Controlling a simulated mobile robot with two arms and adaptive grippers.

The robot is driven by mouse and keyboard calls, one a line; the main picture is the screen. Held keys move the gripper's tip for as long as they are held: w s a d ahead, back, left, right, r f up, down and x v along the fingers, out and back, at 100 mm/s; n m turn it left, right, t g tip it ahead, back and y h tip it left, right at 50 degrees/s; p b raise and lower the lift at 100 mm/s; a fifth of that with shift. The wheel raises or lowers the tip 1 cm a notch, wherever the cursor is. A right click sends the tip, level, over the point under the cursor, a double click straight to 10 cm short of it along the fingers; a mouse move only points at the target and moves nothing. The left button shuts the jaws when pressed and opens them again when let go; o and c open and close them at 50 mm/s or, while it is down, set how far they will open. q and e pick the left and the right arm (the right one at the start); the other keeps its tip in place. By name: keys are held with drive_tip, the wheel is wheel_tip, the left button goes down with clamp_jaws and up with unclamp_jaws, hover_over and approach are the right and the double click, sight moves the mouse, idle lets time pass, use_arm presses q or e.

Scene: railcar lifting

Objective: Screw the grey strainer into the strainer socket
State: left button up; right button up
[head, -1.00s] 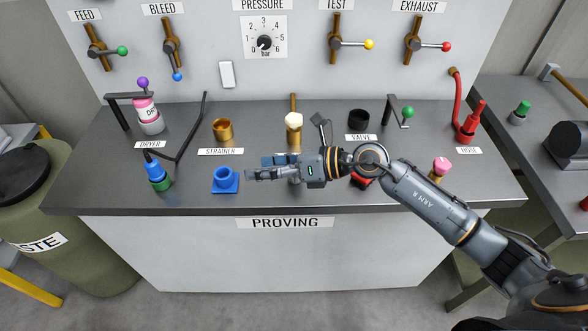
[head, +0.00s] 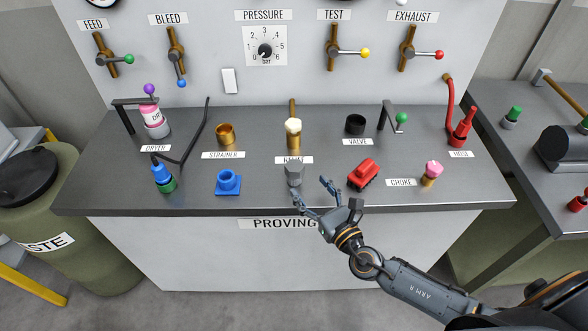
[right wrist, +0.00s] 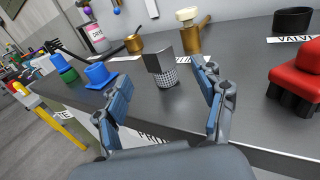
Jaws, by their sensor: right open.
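The grey strainer (head: 294,175) stands upright on the bench near its front edge, below the middle label. In the right wrist view the strainer (right wrist: 161,68) shows a plain grey block top and a mesh lower part. The strainer socket (head: 225,134) is a brass cup behind the STRAINER label, to the left of the strainer; it also shows in the right wrist view (right wrist: 133,43). My right gripper (head: 311,188) is open and empty at the bench's front edge, its fingers pointing toward the strainer without visibly gripping it. My left gripper is not in view.
A blue square-based part (head: 228,182) stands in front of the socket. A red part (head: 364,174) is right of the strainer. A brass piece with a pale top (head: 293,135) stands behind it. A bent dark arm (head: 193,140) is left of the socket.

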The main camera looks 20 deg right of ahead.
sight(290, 160)
drive_tip(key=x, duration=0.3)
drive_tip(key=shift+w, duration=0.1)
drive_tip(key=p+x, duration=0.2)
drive_tip(key=x, duration=0.3)
drive_tip(key=shift+r, duration=0.2)
drive_tip(key=shift+w+a, duration=0.15)
drive_tip(key=shift+w, duration=0.05)
drive_tip(key=shift+s, duration=0.1)
drive_tip(key=c, duration=1.2)
clamp_jaws()
drive_tip(key=shift+r, duration=0.1)
